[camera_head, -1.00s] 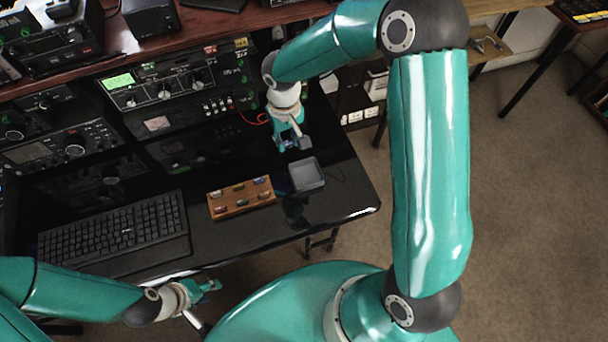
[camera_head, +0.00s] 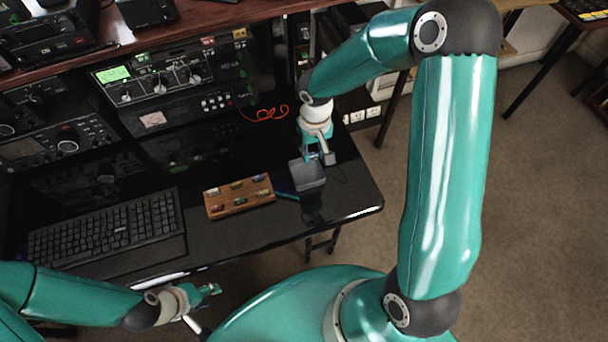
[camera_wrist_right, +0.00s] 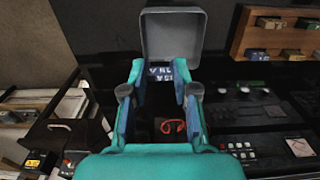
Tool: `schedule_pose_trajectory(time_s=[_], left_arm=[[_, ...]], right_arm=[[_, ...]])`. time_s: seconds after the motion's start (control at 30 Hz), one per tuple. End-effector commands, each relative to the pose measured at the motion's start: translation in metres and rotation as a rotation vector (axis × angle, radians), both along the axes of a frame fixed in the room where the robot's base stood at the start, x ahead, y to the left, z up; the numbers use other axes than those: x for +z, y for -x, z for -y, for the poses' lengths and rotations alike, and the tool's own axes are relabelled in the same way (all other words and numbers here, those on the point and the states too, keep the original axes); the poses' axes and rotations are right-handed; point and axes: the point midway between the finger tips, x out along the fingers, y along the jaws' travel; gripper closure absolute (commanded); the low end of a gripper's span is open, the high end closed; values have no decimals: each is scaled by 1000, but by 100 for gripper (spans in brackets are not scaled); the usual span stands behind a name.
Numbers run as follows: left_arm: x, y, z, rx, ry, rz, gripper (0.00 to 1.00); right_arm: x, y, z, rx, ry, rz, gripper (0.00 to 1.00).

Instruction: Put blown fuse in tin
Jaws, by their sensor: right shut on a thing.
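The tin is a square, open grey box (camera_head: 308,176) on the black desk, and its inside shows no contents in the right wrist view (camera_wrist_right: 172,35). My right gripper (camera_head: 317,158) is above the tin's far edge. It is shut on a small bluish thing with white lettering (camera_wrist_right: 162,72), seen between the fingers in the right wrist view. This looks like the fuse, but whether it is blown cannot be read. My left gripper (camera_head: 208,290) is off the desk's near edge, away from the tin, its jaw opening unclear.
A wooden block (camera_head: 239,196) with several coloured fuses lies left of the tin. A keyboard (camera_head: 105,228) is further left. Radio equipment (camera_head: 170,80) stands behind, with an orange cable (camera_head: 264,114) on the desk. The desk's right edge is close to the tin.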

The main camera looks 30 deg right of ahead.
Motion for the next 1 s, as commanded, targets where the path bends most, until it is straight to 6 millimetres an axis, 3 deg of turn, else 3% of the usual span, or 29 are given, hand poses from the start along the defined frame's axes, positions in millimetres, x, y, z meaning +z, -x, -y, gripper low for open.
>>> schedule_pose_trajectory(time_s=[0.2, 0.23, 0.4, 0.77, 1.0], left_arm=[[0, 0, 0, 0, 0, 0, 60], [0, 0, 0, 0, 0, 0, 60], [0, 0, 0, 0, 0, 0, 60], [1, 0, 0, 0, 0, 0, 60], [1, 0, 0, 0, 0, 0, 60]], right_arm=[[0, 0, 0, 0, 0, 0, 83], [0, 0, 0, 0, 0, 0, 68], [0, 0, 0, 0, 0, 0, 42], [3, 0, 1, -1, 1, 1, 42], [33, -1, 0, 0, 1, 5, 42]])
